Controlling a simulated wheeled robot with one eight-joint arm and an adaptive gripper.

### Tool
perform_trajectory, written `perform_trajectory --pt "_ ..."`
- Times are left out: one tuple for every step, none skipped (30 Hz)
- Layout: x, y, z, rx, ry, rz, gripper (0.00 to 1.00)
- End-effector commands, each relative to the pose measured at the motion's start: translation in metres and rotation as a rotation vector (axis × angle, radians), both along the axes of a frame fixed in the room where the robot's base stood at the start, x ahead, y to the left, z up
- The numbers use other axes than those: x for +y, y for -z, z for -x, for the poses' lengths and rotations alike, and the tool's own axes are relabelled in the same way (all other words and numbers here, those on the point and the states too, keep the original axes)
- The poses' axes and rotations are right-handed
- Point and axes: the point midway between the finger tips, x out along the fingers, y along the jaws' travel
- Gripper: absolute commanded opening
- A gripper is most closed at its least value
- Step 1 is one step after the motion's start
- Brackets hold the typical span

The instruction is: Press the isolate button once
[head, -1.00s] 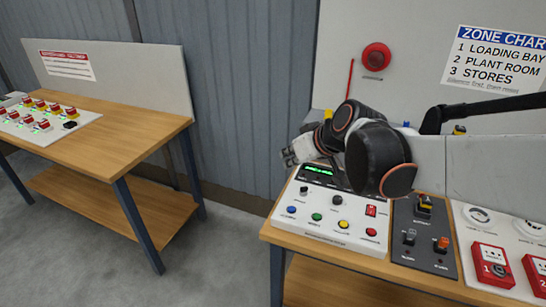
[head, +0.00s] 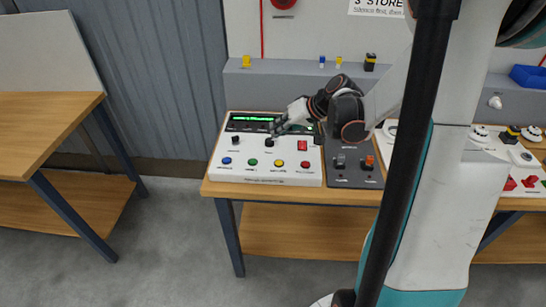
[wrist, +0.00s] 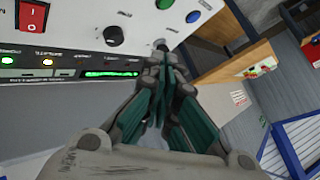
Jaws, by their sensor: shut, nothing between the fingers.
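The white control panel (head: 216,172) lies on the workbench. Its front row has a blue button (head: 227,161), a green button (head: 253,162), a yellow button (head: 279,163) and a red button (head: 305,164). Their labels are too small to read, so I cannot tell which is isolate. My gripper (head: 273,131) is above the panel, behind the button row. In the wrist view its fingers (wrist: 161,52) are shut and empty, with the tips close to a small knob. The blue button (wrist: 193,17) and green button (wrist: 165,3) show beyond the tips. I cannot tell whether anything is touched.
The panel also has two black knobs, a red rocker switch (head: 302,145) and a lit green display (head: 247,118). A dark grey switch box (head: 345,180) sits right beside it. A grey ledge (head: 275,85) runs behind. Another wooden bench (head: 60,104) stands left, across a floor gap.

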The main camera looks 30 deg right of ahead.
Motion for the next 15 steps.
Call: perform_trajectory --pt "-0.0059 0.0043 0.0015 0.003 0.01 -0.01 0.0" --pt "-0.0074 0.0058 0.0023 0.005 0.012 -0.015 0.0" --pt "-0.0088 0.0072 0.0031 0.007 0.014 -0.019 0.0" --pt "-0.0095 0.0078 0.0034 0.008 0.015 -0.022 0.0" --pt "-0.01 0.0083 0.0036 0.008 0.015 -0.023 0.0" --pt "-0.0103 0.0084 0.0037 0.009 0.017 -0.025 0.0" --pt "-0.0103 0.0084 0.0037 0.009 0.017 -0.025 0.0" --pt "-0.0102 0.0083 0.0037 0.009 0.017 -0.025 0.0" --pt "-0.0101 0.0082 0.0036 0.008 0.016 -0.024 0.0" --pt "-0.01 0.0081 0.0036 0.008 0.016 -0.024 0.0" --pt "-0.01 0.0081 0.0036 0.008 0.016 -0.024 0.0" --pt "-0.0099 0.0081 0.0036 0.008 0.016 -0.024 0.0" --pt "-0.0099 0.0081 0.0036 0.008 0.016 -0.024 0.0" --pt "-0.0099 0.0081 0.0036 0.008 0.016 -0.024 0.0" --pt "-0.0098 0.0085 0.0036 0.008 0.015 -0.023 0.0"
